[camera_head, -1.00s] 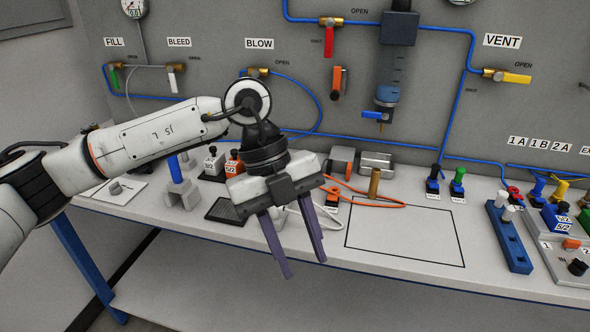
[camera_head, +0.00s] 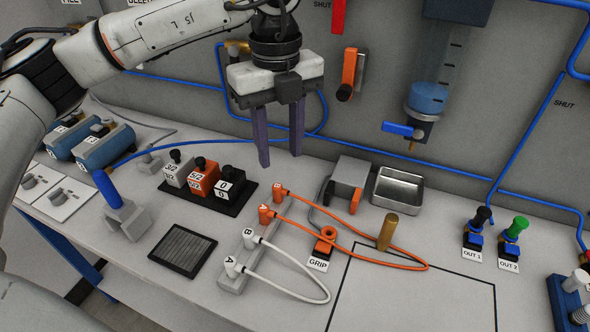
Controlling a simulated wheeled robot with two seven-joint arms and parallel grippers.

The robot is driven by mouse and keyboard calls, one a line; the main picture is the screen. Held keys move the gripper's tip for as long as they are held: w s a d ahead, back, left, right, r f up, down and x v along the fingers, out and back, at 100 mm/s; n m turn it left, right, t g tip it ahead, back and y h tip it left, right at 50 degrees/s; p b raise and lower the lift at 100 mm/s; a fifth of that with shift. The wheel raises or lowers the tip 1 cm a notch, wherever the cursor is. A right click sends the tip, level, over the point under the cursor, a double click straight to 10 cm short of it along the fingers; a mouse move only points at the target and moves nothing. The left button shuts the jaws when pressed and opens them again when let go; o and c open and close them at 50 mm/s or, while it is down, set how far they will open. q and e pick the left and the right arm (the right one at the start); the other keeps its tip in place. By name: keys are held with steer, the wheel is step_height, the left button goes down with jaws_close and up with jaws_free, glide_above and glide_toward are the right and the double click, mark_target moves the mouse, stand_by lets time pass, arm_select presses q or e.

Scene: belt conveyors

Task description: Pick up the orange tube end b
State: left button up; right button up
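The orange tube has two ends plugged into a grey holder on the bench. Orange tube end B (camera_head: 279,194) is at the holder's far end, and orange end A (camera_head: 266,214) is just nearer. The orange tube (camera_head: 390,265) loops right across the bench. My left gripper (camera_head: 280,157) is open and empty, pointing down, with dark purple fingers apart. In the picture its fingertips are just above end B; the exact gap in depth is hard to tell. My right gripper is not in view.
A white tube (camera_head: 322,298) with ends A and B sits in the same holder (camera_head: 236,281). A GRIP fitting (camera_head: 324,244), a brass peg (camera_head: 388,232) and a metal tray (camera_head: 398,187) stand to the right. A black valve base (camera_head: 232,205) stands left. The panel wall is behind.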

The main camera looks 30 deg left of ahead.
arm_select(q)
glide_above(277, 186)
steer(key=f, duration=0.4)
steer(key=shift+d+f, duration=0.1)
steer(key=shift+d, duration=0.15)
steer(key=f, duration=0.1)
steer(key=f+p, duration=0.1)
steer(key=f, duration=0.3)
steer(key=shift+a, duration=0.3)
steer(key=shift+f, duration=0.3)
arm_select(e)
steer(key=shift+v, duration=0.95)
arm_select(q)
steer(key=shift+c, duration=0.3)
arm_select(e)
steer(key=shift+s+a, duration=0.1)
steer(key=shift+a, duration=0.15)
arm_select(q)
jaws_close()
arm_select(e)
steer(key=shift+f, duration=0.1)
